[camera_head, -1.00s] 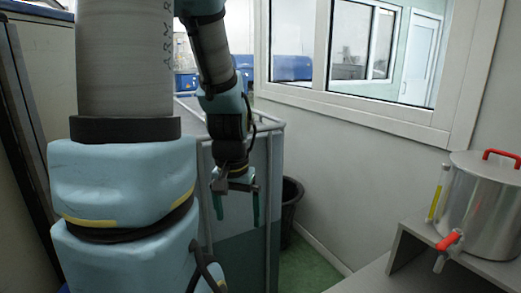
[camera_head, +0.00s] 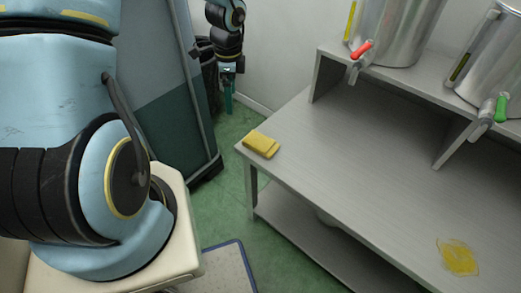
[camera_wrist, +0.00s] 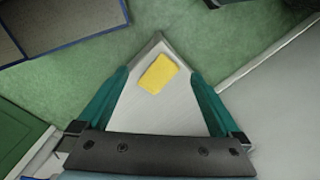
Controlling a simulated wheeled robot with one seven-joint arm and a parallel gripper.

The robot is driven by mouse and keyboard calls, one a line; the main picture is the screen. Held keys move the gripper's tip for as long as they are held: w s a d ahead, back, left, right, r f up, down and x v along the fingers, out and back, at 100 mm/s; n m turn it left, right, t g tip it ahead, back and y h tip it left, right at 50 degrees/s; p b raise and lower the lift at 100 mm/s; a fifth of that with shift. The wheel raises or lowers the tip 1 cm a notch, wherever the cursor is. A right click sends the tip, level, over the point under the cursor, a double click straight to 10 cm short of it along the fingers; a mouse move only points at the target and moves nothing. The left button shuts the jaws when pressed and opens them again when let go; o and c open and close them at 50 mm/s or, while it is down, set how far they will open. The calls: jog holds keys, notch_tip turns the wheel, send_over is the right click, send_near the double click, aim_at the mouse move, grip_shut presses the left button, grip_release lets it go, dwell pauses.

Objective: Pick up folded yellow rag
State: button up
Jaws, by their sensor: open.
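The folded yellow rag (camera_head: 261,144) lies flat on the near left corner of the grey metal table (camera_head: 330,150) in the head view. In the wrist view the rag (camera_wrist: 158,74) shows whole, between and beyond the two teal fingers. My gripper (camera_head: 229,103) hangs pointing down, to the left of the rag and apart from it, beyond the table's corner in the picture. In the wrist view my gripper (camera_wrist: 160,95) is open, with nothing between its fingers.
A yellow spill (camera_head: 457,257) lies on the table at lower right. Steel tanks with a red tap (camera_head: 361,49) and a green tap (camera_head: 501,107) stand on a raised shelf at the back. A dark bin (camera_head: 209,84) stands beside the wall.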

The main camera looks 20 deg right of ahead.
jog(key=s+d+f+m+b, duration=0.2)
jog(key=d+f+m, duration=0.5)
jog(key=d+f, duration=0.15)
jog(key=p, duration=0.1)
send_over(261, 141)
notch_tip(261, 141, down, 5)
jog(key=shift+d+r, duration=0.1)
jog(key=shift+f+p, duration=0.8)
jog(key=shift+f, duration=2.35)
jog(key=c, duration=1.1)
